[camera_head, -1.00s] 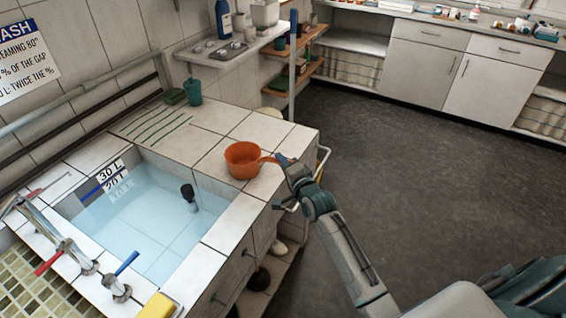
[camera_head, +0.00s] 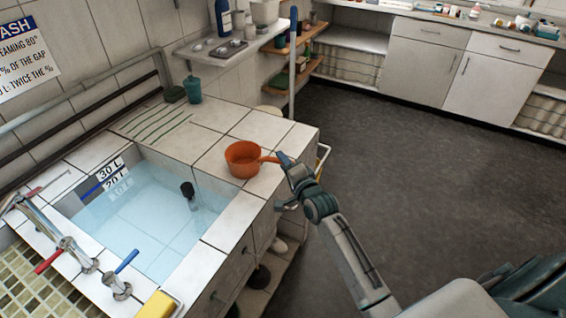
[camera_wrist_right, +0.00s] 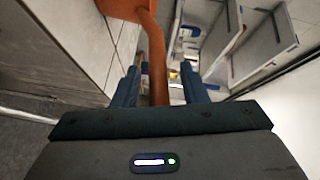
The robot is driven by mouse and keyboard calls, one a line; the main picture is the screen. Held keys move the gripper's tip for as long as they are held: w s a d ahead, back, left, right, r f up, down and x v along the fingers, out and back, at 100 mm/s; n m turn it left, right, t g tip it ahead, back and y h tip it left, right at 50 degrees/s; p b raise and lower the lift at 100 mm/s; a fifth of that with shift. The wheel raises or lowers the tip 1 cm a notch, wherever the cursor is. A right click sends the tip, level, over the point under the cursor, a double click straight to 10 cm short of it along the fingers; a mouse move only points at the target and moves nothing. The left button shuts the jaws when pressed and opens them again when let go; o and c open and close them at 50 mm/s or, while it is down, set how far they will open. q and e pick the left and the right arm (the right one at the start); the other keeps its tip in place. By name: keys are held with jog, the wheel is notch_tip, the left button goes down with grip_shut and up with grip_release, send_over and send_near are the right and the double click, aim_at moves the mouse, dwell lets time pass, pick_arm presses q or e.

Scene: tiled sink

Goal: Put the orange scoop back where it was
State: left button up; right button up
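The orange scoop (camera_head: 242,160) stands on the white tiled counter, right of the water-filled sink basin (camera_head: 232,216). Its handle points right, over the counter's edge. My right gripper (camera_head: 285,166) is at the handle's end. In the right wrist view, the two dark blue fingers of the right gripper (camera_wrist_right: 159,72) stand apart with the orange handle (camera_wrist_right: 152,40) between them. Gaps show on both sides of the handle. The scoop's bowl (camera_wrist_right: 122,8) is at the top of that view, partly cut off. My left gripper is not in view.
A dark plunger-like object (camera_head: 188,190) is in the water. A green cup (camera_head: 193,89) stands at the counter's back, and a yellow sponge (camera_head: 157,305) at its front. Taps (camera_head: 75,250) line the basin's left. The dark floor to the right is open.

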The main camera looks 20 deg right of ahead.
jog(key=s, duration=1.1)
jog(key=shift+d+r+b, duration=0.3)
jog(key=shift+r+b, duration=0.05)
jog(key=shift+b, duration=0.05)
jog(key=s+d+f+n+g+h, duration=0.1)
jog(key=s+f+n+g, duration=0.15)
jog(key=f, duration=0.85)
jog(key=s+d+f+n+g, duration=0.2)
jog(key=s+f, duration=0.2)
jog(key=f, duration=0.8)
jog(key=s+d+f+n+g+h, duration=0.1)
jog(key=s+f+n+g, duration=0.15)
jog(key=f, duration=0.85)
jog(key=s+f+n+g, duration=0.4)
jog(key=s+f+g, duration=0.1)
jog(key=s+f, duration=1.3)
jog(key=s+a+f+n+g, duration=0.1)
jog(key=s+f+n+g, duration=0.1)
jog(key=s, duration=0.8)
jog(key=s+f+n+g, duration=0.2)
jog(key=s+f, duration=0.3)
jog(key=s, duration=0.4)
jog(key=shift+s+a+f, duration=0.3)
jog(key=shift+s+a, duration=0.05)
jog(key=shift+s, duration=0.05)
